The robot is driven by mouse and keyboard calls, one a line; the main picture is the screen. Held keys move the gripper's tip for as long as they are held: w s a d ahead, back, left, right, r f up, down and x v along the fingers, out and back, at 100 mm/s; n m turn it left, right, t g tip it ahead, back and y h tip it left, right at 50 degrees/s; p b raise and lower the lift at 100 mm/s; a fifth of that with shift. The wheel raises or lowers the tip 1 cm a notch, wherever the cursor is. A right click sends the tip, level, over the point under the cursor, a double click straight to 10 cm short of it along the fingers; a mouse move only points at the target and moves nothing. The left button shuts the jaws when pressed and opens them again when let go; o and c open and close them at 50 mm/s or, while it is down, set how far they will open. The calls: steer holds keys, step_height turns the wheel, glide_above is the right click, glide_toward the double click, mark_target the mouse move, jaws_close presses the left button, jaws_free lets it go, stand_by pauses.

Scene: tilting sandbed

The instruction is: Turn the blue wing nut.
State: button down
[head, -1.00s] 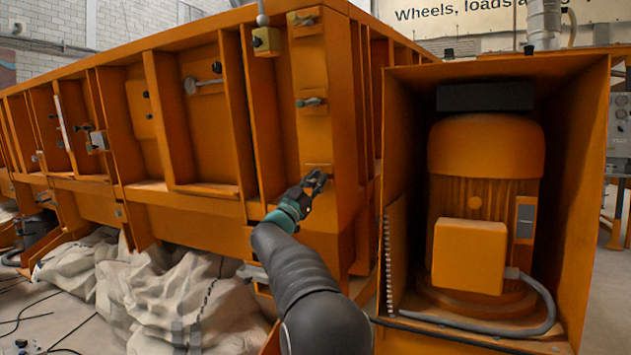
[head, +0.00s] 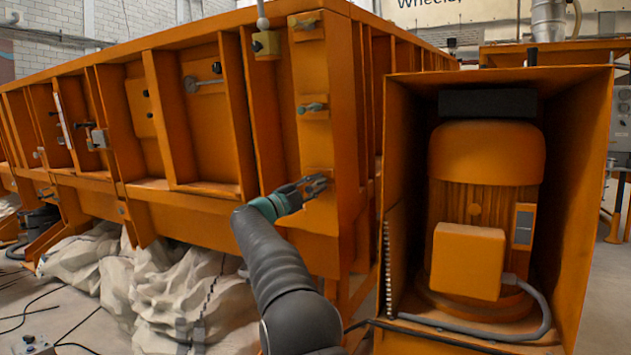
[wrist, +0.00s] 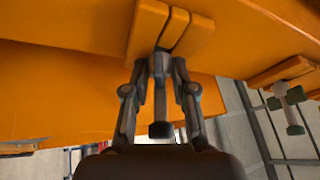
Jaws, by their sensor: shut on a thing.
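My gripper (head: 318,183) is at the lowest mounting plate on the orange sandbed's corner post. In the wrist view, my gripper (wrist: 160,66) is shut on a wing nut (wrist: 160,130) with a grey stem and a dark blue-grey end. Its exact colour is hard to tell, and in the head view my fingers hide it. A wing nut with green ends (wrist: 293,112) stands apart at the right of the wrist view. In the head view the green wing nut (head: 312,108) is on the plate above my gripper.
Another dark wing nut (head: 306,24) is at the top of the post. An orange motor housing (head: 590,180) stands close on the right. Pale sacks (head: 175,285) lie below the sandbed, with cables on the floor.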

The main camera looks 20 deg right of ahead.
steer(key=shift+r+m+g, duration=0.1)
steer(key=shift+m+g, duration=0.2)
steer(key=shift+m, duration=0.4)
steer(key=shift+m+y+p, duration=0.3)
steer(key=shift+p, duration=0.05)
steer(key=c, duration=0.9)
jaws_free()
steer(key=shift+c, duration=0.2)
steer(key=v, duration=1.2)
